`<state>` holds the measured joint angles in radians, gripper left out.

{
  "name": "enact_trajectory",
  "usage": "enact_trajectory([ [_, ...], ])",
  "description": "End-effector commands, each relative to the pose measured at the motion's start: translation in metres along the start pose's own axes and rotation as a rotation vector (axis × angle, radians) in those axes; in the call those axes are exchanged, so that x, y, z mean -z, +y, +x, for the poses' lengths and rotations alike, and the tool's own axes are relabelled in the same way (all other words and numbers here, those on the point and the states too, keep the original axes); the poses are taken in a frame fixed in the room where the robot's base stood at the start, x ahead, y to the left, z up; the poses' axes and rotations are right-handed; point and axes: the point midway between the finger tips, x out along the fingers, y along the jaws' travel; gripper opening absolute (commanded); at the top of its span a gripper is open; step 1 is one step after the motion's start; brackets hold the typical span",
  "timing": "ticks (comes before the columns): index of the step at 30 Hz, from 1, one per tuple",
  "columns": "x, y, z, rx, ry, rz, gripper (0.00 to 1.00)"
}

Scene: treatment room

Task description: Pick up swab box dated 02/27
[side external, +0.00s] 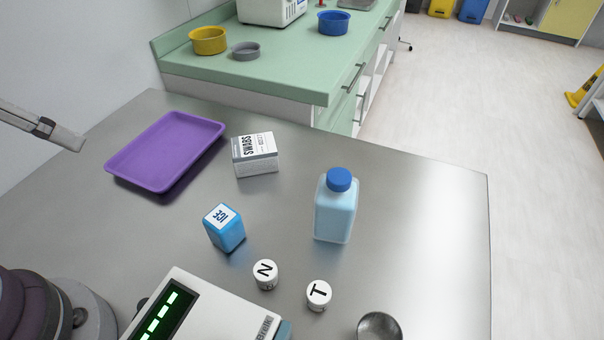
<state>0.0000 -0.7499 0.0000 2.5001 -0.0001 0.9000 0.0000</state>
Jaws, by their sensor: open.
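A white and grey swab box (255,155) stands on the steel table, just right of the purple tray. "SWABS" is printed on its top; the smaller print is too small to read, so I cannot confirm the date. What looks like one finger of my gripper (65,136) enters at the left edge, above and left of the tray. It is open, well apart from the box, with nothing seen in it; the rest of it is out of frame.
The purple tray (125,163) is empty. In front of the swab box are a blue box (225,237), a light-blue bottle (335,212), white lidded jars marked N (265,275) and T (319,295), a device with a green display (205,313) and a metal bowl (379,328). The table's right side is clear.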

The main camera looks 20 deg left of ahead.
Motion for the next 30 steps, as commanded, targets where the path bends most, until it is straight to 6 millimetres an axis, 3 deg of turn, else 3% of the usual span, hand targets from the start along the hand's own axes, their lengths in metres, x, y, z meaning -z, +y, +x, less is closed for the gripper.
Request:
enact_trajectory([
  [1,0.0,0.0,0.0,0.0,0.0,0.0,0.83],
  [5,0.0,0.0,0.0,0.0,0.0,0.0,1.0],
  [14,0.0,0.0,0.0,0.0,0.0,-0.002,1.0],
  [17,0.008,-0.001,0.004,0.015,-0.014,-0.089,1.0],
  [20,0.031,0.001,0.019,0.04,-0.043,-0.346,1.0],
  [23,0.058,0.007,0.049,0.042,-0.079,-0.7,1.0],
  [30,0.101,0.032,0.141,-0.045,-0.264,-1.656,1.0],
])
